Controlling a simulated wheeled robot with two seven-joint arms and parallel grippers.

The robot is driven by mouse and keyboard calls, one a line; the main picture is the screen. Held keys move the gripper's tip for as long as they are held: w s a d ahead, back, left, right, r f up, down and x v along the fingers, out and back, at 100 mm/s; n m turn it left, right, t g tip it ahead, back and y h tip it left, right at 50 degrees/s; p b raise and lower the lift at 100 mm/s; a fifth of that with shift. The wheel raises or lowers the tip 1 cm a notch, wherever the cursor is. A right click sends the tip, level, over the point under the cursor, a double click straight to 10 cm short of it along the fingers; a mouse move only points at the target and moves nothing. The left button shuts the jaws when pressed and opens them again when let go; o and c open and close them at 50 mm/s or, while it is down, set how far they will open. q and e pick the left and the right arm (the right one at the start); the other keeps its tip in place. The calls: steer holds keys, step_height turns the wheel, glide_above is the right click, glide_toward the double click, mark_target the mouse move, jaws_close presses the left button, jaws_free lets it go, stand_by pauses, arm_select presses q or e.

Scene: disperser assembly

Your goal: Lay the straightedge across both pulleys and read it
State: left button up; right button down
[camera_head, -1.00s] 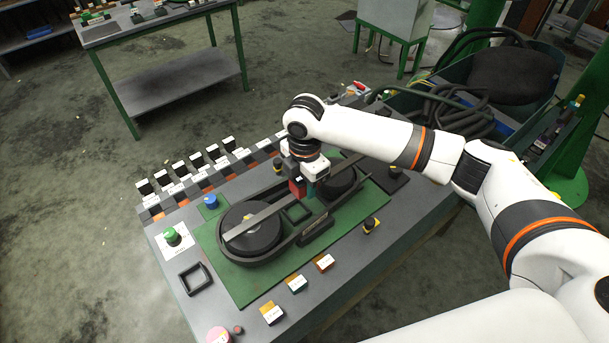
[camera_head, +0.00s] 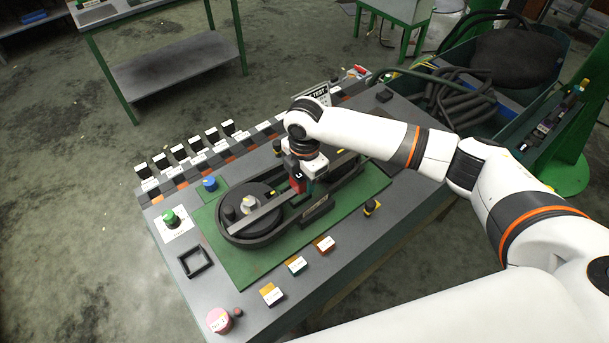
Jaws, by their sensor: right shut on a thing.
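My right gripper (camera_head: 299,187) is shut on the straightedge (camera_head: 258,217), a long grey bar, near its middle above the green plate. The straightedge's left end overlaps the front part of the left pulley (camera_head: 238,194), a black disc whose pale hub (camera_head: 248,204) shows behind the bar. The right pulley is mostly hidden by my right arm and gripper, as is the bar's right part. I cannot tell whether the bar touches the pulleys or hangs just above them. My left gripper is not in view.
The pulleys sit on a green plate (camera_head: 245,270) on a grey table. A row of black-and-white blocks lines the back edge. A green button (camera_head: 171,217), a black square frame (camera_head: 195,262), several small labelled blocks and a pink disc (camera_head: 219,320) stand around the plate.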

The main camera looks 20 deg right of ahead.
steer(key=c, duration=0.9)
jaws_free()
steer(key=shift+r, duration=0.1)
steer(key=shift+o, duration=0.3)
steer(key=shift+s, duration=0.1)
steer(key=shift+r, duration=0.25)
step_height(320, 180, up, 10)
steer(key=b, duration=0.4)
steer(key=shift+r, duration=0.75)
